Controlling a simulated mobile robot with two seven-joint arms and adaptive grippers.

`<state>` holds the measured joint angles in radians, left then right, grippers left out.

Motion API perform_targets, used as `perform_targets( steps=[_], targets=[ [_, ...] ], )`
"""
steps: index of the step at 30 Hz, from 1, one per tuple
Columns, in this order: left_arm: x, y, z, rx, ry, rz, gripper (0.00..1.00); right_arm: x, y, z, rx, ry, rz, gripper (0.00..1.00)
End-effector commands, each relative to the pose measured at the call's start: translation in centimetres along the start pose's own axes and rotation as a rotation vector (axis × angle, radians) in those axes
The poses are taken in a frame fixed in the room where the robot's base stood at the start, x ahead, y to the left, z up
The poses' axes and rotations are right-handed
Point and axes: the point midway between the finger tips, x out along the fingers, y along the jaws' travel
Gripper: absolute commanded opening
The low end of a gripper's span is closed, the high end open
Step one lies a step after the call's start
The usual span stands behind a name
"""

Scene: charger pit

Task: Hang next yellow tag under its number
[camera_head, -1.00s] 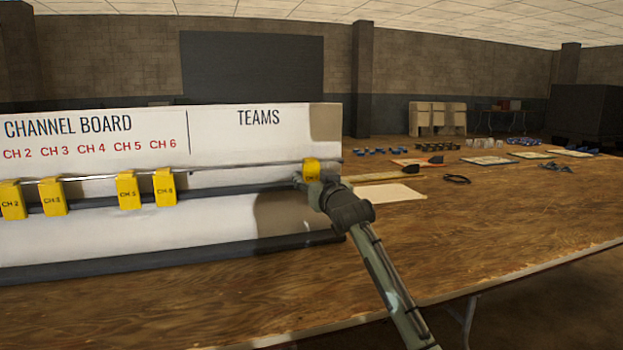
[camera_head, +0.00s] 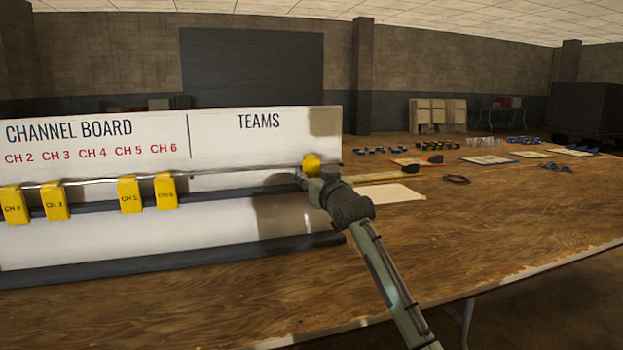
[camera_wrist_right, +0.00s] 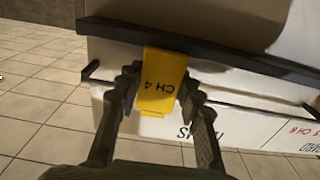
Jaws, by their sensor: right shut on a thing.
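The yellow CH 4 tag (camera_head: 311,161) is in my right gripper (camera_head: 312,178), at the right end of the rail under TEAMS. In the right wrist view the tag (camera_wrist_right: 162,80) sits between both fingers (camera_wrist_right: 160,95), its label upside down. I cannot tell whether it touches the rail. The channel board (camera_head: 230,145) shows red numbers CH 2 to CH 6. On its rail (camera_head: 90,181) hang the yellow CH 2 tag (camera_head: 14,205), CH 3 tag (camera_head: 55,201), CH 5 tag (camera_head: 130,195) and CH 6 tag (camera_head: 166,191). Under CH 4 the rail is bare. My left gripper is out of view.
The board stands on a wooden table (camera_head: 500,230). A pale sheet (camera_head: 390,194) and a black loop (camera_head: 456,179) lie right of it. Several blue items and trays sit farther back. The table front is clear.

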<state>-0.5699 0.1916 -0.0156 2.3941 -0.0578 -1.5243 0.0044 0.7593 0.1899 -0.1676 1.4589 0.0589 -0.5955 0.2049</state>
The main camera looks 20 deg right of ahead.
Motion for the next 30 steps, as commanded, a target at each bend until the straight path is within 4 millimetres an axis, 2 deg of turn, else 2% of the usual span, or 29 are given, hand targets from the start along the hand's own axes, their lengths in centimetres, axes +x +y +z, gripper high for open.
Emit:
perform_targets(
  steps=[13,30],
  targets=[
    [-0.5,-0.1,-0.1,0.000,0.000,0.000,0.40,-0.3,0.0,-0.2,0.000,-0.001,0.000,0.11],
    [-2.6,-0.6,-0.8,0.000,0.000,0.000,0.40,-4.9,0.0,-0.3,0.000,-0.001,0.000,0.11]
  ],
)
